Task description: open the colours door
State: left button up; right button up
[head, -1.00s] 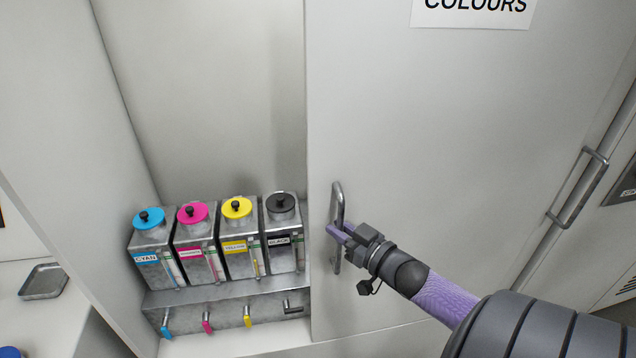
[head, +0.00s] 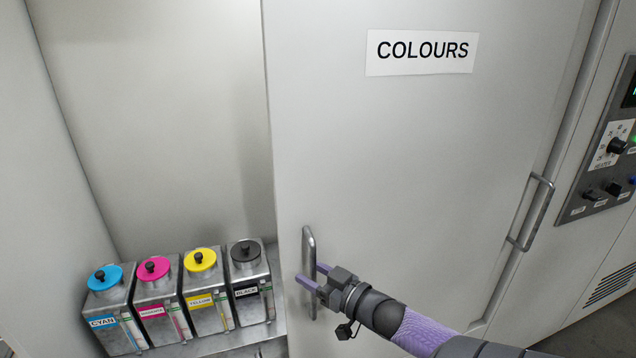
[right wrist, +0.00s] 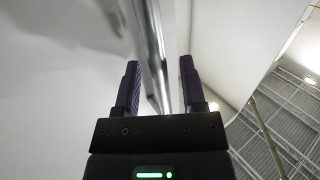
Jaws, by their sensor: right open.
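The colours door (head: 420,170) is a pale grey panel with a white sign reading COLOURS (head: 421,52). It stands to the right of an open compartment. A vertical metal bar handle (head: 309,244) is on its left edge. My right gripper (head: 314,275) is at the handle's lower half. In the right wrist view the handle bar (right wrist: 152,55) passes between the spread fingers of the right gripper (right wrist: 160,85), with gaps visible on both sides. My left gripper is not in view.
In the open compartment stand metal ink tanks with cyan (head: 105,277), magenta (head: 153,268), yellow (head: 199,259) and black (head: 245,253) lids. Another bar handle (head: 530,211) is to the right, beside a control panel (head: 605,160) with a knob and switches.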

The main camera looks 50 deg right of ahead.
jog(key=s, duration=1)
jog(key=shift+p, duration=0.35)
jog(key=s+a+f+m+g+h+b, duration=0.1)
jog(key=s+f+g+b, duration=0.15)
jog(key=f, duration=0.75)
jog(key=s+a+f+g+h+b, duration=0.1)
jog(key=s+a+f+g+b, duration=0.2)
jog(key=f, duration=0.7)
jog(key=s+f+m+g+h+b, duration=0.15)
jog(key=f+b, duration=0.25)
jog(key=f, duration=0.6)
jog(key=s+a+f+n+g+y+b, duration=0.1)
jog(key=s+a+f+g+b, duration=0.2)
jog(key=s+a+f, duration=0.2)
jog(key=s+a+f+n+g+y+b, duration=0.1)
jog(key=s+a+f+n+g+b, duration=0.1)
jog(key=a+f, duration=0.5)
jog(key=s+a+f+n+g+y+b, duration=0.1)
jog(key=s+a+f+n+g+b, duration=0.1)
jog(key=s+a+f+g+b, duration=0.2)
jog(key=s+a+f+g, duration=0.1)
jog(key=s+f, duration=0.2)
jog(key=f, duration=0.4)
jog(key=shift+s+a, duration=0.3)
jog(key=shift+a, duration=0.1)
